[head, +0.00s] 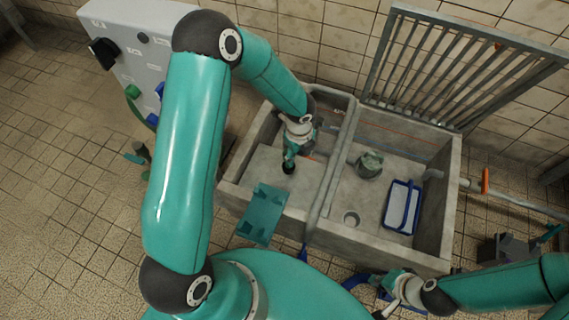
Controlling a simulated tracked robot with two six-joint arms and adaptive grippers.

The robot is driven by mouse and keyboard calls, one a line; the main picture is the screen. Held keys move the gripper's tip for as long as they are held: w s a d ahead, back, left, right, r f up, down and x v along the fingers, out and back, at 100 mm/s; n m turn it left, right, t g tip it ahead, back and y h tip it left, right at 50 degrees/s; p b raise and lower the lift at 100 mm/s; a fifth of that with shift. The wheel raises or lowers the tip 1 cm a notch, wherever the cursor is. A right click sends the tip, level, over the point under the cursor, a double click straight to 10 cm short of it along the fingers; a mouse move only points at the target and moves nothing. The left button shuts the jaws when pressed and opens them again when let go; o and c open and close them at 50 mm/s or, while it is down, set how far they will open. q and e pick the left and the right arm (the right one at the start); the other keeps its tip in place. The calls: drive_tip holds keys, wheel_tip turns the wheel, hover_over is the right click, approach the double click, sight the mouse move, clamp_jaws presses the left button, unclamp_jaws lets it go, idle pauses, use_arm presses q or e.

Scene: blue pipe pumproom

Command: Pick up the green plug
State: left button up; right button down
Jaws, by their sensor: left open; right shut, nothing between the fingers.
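A green plug-like part (132,92) sits on the front of the grey cabinet at the upper left, with a dark cable curving down from it. It is small here, and I cannot be sure that it is the green plug. My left gripper (289,160) points down into the left basin, far to the right of that part. It is open; a small dark round shape shows at its tips, and I cannot tell whether it is a separate thing. My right gripper (385,299) is low at the front, below the right basin, shut and empty.
A concrete double basin (447,205) fills the middle. A teal holder (263,213) is at its front left. The right basin holds a grey-green lump (369,163) and a blue-rimmed white tray (403,206). A metal grate (450,70) leans behind. The tiled floor at left is mostly clear.

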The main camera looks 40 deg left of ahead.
use_arm(q)
drive_tip(key=w+a+m+y+b, duration=0.1)
drive_tip(key=w+a+m+y, duration=0.1)
drive_tip(key=a+m, duration=0.15)
drive_tip(key=b, duration=0.3)
hover_over(287, 170)
drive_tip(key=w, duration=0.1)
drive_tip(key=shift+n, duration=0.35)
wheel_tip(287, 170, down, 9)
drive_tip(key=shift+w+a+f+b, duration=0.15)
drive_tip(key=shift+f+b, duration=0.2)
drive_tip(key=shift+f, duration=0.65)
drive_tip(key=shift+w+a+f+b, duration=0.1)
drive_tip(key=shift+f+b, duration=0.2)
drive_tip(key=shift+f, duration=0.75)
drive_tip(key=shift+w+a+f+b, duration=0.15)
drive_tip(key=shift+f+b, duration=0.2)
drive_tip(key=shift+f, duration=0.65)
drive_tip(key=shift+s, duration=0.1)
clamp_jaws()
